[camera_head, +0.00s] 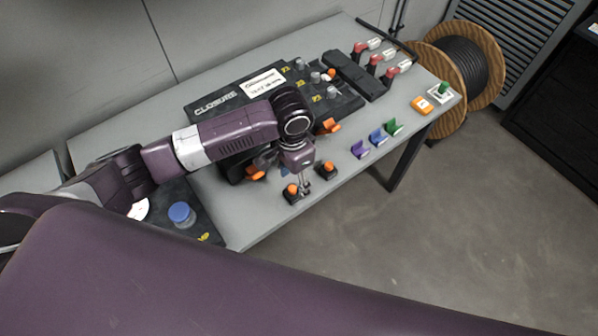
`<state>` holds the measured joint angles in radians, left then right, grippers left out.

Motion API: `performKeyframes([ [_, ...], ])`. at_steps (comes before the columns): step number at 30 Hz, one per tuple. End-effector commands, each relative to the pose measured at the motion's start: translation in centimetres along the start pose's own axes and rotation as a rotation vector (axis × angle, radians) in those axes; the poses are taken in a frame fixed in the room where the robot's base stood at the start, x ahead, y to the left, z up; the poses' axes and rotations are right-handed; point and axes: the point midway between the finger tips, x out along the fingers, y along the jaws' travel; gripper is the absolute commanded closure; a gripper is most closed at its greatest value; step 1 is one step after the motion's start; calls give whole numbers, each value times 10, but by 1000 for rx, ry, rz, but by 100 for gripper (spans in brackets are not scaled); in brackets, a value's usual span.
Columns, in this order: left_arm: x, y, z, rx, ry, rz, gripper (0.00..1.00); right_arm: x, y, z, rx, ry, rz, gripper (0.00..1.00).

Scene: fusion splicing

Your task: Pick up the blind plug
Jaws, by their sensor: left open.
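My left gripper (304,187) points down over the front edge of the table, open. It is right beside a small orange-topped piece on a black base (291,192); I cannot tell whether they touch. A second orange-topped piece on a black base (327,169) stands just to the right of the gripper. Either could be the blind plug; the picture does not show which. Grey plug-like cylinders (315,77) stand on the black closure board (215,112) behind. My left arm hides part of that board. My right gripper is not in view.
Purple, blue and green holders (377,138) stand along the table's (262,226) front edge. Red-and-white connectors (375,65) are at the back right. A blue-lidded jar (181,214) stands on a dark mat at left. A cable reel (462,62) stands beyond the table.

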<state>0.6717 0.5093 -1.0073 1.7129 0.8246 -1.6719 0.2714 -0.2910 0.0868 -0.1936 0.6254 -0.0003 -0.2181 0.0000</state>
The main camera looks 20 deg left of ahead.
Motion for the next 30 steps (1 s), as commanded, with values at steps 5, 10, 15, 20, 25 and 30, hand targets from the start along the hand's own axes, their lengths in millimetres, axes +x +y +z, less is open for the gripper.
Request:
performKeyframes([
  [5, 13, -1, 2, -1, -12, -1, 49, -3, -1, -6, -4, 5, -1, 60],
  [10, 31, -2, 3, -1, -10, 0, 49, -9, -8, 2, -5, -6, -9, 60],
  [15, 54, -5, 4, -2, -10, -1, 49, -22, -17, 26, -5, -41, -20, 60],
  [20, 74, -5, 4, -1, -8, -2, 49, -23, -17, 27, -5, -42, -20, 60],
  [25, 78, -5, 4, 0, -6, -3, 49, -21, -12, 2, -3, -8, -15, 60],
  [30, 78, -5, 4, 0, -6, -2, 56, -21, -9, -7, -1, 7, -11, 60],
])
